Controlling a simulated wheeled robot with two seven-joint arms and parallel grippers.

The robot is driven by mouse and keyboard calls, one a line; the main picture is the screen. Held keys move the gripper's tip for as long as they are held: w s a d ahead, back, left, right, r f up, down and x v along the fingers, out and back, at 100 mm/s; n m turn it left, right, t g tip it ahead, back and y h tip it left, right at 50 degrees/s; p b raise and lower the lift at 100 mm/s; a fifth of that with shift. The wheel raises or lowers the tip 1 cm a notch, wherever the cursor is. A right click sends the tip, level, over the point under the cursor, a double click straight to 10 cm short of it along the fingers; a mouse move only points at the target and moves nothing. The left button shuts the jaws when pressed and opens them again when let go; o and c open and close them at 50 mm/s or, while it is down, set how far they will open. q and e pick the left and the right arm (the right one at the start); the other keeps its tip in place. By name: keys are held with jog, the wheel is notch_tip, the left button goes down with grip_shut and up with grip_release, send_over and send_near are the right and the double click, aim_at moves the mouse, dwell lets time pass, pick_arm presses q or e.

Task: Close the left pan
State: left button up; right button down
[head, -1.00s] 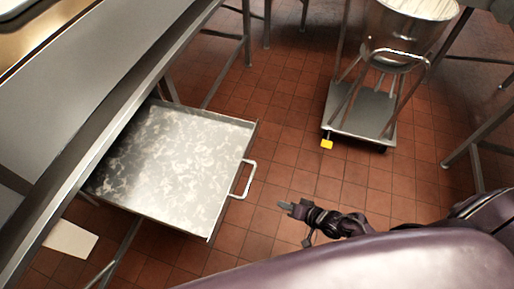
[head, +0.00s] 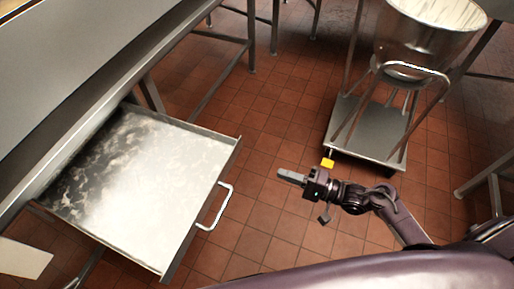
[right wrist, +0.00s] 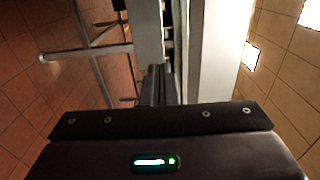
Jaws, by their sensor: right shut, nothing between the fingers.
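The pan (head: 150,190) is a shallow square metal drawer with a mottled grey and white inside, pulled out from under the steel counter at the left of the head view. A light bar handle (head: 215,207) sits on its right-hand front wall. My right gripper (head: 282,175) is shut and empty over the tiled floor, to the right of the handle and apart from it. In the right wrist view its closed fingers (right wrist: 160,85) point away, towards pale metal parts that I cannot name. My left gripper is not in view.
The steel counter (head: 70,75) runs along the left above the pan. A wheeled cart (head: 365,135) carrying a large metal bowl (head: 430,30) stands at the upper right. Table legs stand at the back and right. Red tiled floor (head: 270,130) is clear between pan and cart.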

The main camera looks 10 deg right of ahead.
aim_at(231, 155)
jog(key=x, duration=1.4)
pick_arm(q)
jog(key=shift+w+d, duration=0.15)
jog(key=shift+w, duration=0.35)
pick_arm(e)
jog(key=shift+w, duration=0.1)
